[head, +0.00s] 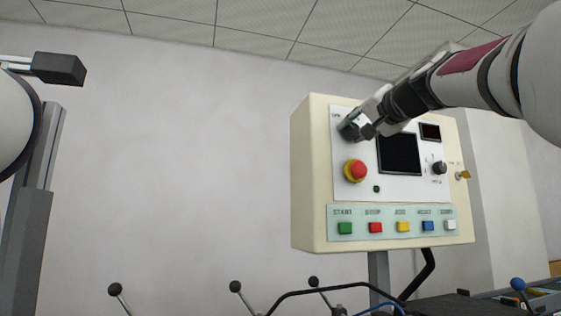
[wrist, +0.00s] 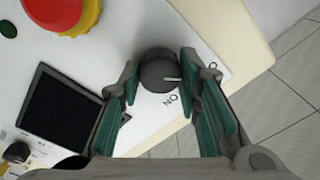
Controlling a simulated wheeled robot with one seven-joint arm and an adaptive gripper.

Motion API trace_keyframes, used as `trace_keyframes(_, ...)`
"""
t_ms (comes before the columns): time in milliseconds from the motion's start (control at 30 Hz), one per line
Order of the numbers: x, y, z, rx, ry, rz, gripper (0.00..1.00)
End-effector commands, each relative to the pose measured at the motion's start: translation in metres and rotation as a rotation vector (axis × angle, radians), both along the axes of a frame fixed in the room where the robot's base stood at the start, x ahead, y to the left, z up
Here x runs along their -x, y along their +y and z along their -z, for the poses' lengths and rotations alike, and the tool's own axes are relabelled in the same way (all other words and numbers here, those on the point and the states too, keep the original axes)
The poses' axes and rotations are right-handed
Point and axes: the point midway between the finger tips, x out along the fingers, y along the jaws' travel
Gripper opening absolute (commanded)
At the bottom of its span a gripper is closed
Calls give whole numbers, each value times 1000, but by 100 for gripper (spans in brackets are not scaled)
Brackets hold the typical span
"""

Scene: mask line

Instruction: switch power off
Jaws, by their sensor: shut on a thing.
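The power switch is a dark round knob (wrist: 158,70) on the white panel face, with a short white mark that points right in the wrist view. Printed letters reading ON upside down sit just below it, and another label is partly hidden by the right finger. My gripper (wrist: 160,77) is shut on the knob, one green-padded finger on each side. In the head view my gripper (head: 357,125) is at the upper left of the control box (head: 304,180) and covers the knob.
A red emergency button on a yellow base (head: 355,171) is below the knob. A dark screen (head: 399,154), a selector knob (head: 439,168) and a key (head: 463,175) are to the right. Several coloured buttons line the bottom. Levers (head: 236,287) stand below the box.

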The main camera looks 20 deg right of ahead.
Motion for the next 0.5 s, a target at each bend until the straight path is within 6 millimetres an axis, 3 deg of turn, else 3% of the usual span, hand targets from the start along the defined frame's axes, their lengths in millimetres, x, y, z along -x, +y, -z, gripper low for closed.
trace_keyframes(500,-1,1,2,51,5,-3,3)
